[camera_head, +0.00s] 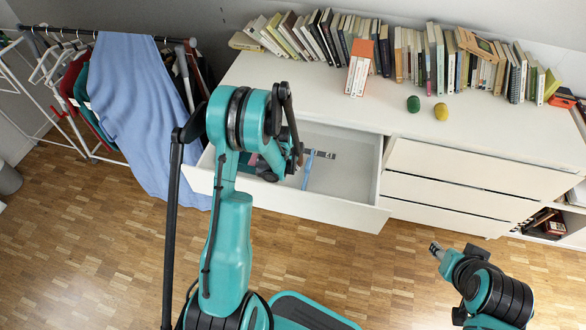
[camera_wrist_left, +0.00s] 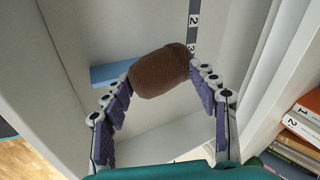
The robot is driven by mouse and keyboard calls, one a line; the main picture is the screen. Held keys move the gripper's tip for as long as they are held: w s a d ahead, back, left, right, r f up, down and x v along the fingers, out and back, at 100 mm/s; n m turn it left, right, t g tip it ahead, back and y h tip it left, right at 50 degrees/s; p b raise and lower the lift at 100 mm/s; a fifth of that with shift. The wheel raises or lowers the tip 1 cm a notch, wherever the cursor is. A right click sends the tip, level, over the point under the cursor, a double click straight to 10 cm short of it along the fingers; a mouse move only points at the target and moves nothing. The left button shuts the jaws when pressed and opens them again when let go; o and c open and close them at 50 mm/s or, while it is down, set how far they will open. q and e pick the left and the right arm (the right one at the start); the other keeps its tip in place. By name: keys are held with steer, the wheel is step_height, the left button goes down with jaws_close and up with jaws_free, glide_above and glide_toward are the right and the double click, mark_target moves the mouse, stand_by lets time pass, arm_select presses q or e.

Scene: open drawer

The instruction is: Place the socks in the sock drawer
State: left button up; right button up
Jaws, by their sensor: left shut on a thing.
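My left gripper (camera_wrist_left: 160,76) is shut on a brown rolled sock bundle (camera_wrist_left: 158,70) in the left wrist view, with a finger on each side of it. In the head view my left arm reaches over the open white drawer (camera_head: 335,208), and the arm hides the held bundle. A green bundle (camera_head: 413,104) and a yellow bundle (camera_head: 441,112), probably rolled socks, lie on the dresser top. My right gripper (camera_head: 437,250) is in front of the dresser, away from the bundles; its fingers are too small to judge.
A light blue strip (camera_head: 308,169) and a dark numbered strip (camera_head: 322,154) lie in the drawer. Books (camera_head: 430,58) line the back of the dresser top (camera_head: 480,128). A clothes rack (camera_head: 100,40) with a blue cloth (camera_head: 145,100) stands at left. The dresser-top front is mostly clear.

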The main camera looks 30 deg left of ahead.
arm_select(q)
steer(key=w+a+f+m+h+b, duration=0.1)
steer(key=w+a+f+m, duration=0.1)
steer(key=a, duration=0.4)
steer(key=shift+a+f+m, duration=0.4)
steer(key=shift+f+m, duration=0.3)
steer(key=shift+f, duration=0.05)
step_height(320, 180, down, 10)
steer(key=b, duration=0.4)
steer(key=shift+w+r, duration=0.1)
steer(key=shift+r, duration=0.2)
steer(key=o, duration=1.1)
steer(key=shift+o, duration=0.2)
